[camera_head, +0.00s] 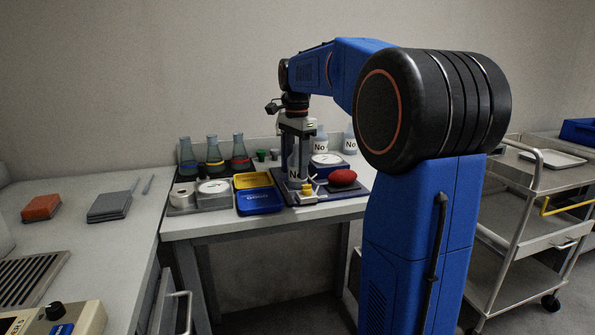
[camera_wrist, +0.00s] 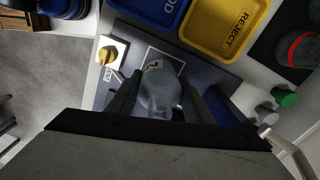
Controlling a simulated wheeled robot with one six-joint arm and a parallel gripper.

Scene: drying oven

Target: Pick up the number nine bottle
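A clear bottle with a white label (camera_wrist: 160,92) stands between the two fingers of my gripper (camera_wrist: 161,84) in the wrist view. The fingers lie close along both its sides; I cannot tell whether they touch it. In the head view my gripper (camera_head: 297,172) points down over the dark mat, with a bottle label showing "N" behind a finger. The number on this label is not readable. Two more bottles labelled "No", one left (camera_head: 319,138) and one right (camera_head: 350,139), stand behind, their numbers hidden or too small.
A yellow tray (camera_head: 254,180), marked REJECT in the wrist view, and a blue tray (camera_head: 260,201) lie left of my gripper. A red object (camera_head: 342,178) and a yellow knob (camera_head: 307,189) are close on its right. Three flasks (camera_head: 212,153) stand at the back left.

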